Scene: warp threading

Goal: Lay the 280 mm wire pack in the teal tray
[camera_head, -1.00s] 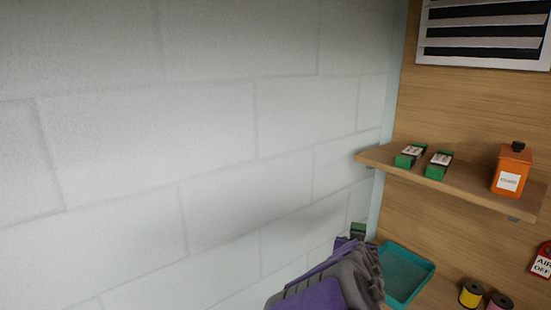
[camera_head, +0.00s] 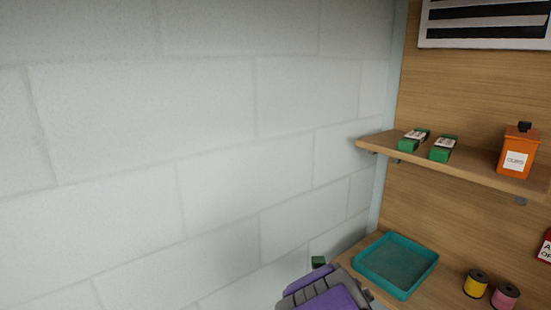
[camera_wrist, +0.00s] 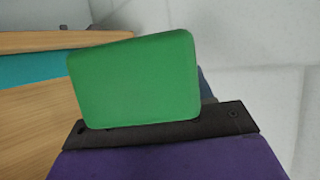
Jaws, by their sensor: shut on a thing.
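My gripper (camera_head: 322,272), purple and grey, is at the bottom of the head view. It is shut on a green pack (camera_head: 318,262), which sticks up beyond the jaws and fills the middle of the wrist view (camera_wrist: 135,80). No label shows on its visible face, so I cannot read its size. The empty teal tray (camera_head: 397,262) lies on the wooden bench to the right of the gripper. The pack is to the left of the tray, apart from it, near the wall. A strip of the tray also shows at the left of the wrist view (camera_wrist: 35,70).
A wooden shelf (camera_head: 470,165) above the tray holds two labelled green packs (camera_head: 413,140) (camera_head: 443,148) and an orange container (camera_head: 518,152). Yellow (camera_head: 476,284) and pink (camera_head: 505,296) spools stand right of the tray. A pale block wall (camera_head: 200,150) bounds the left.

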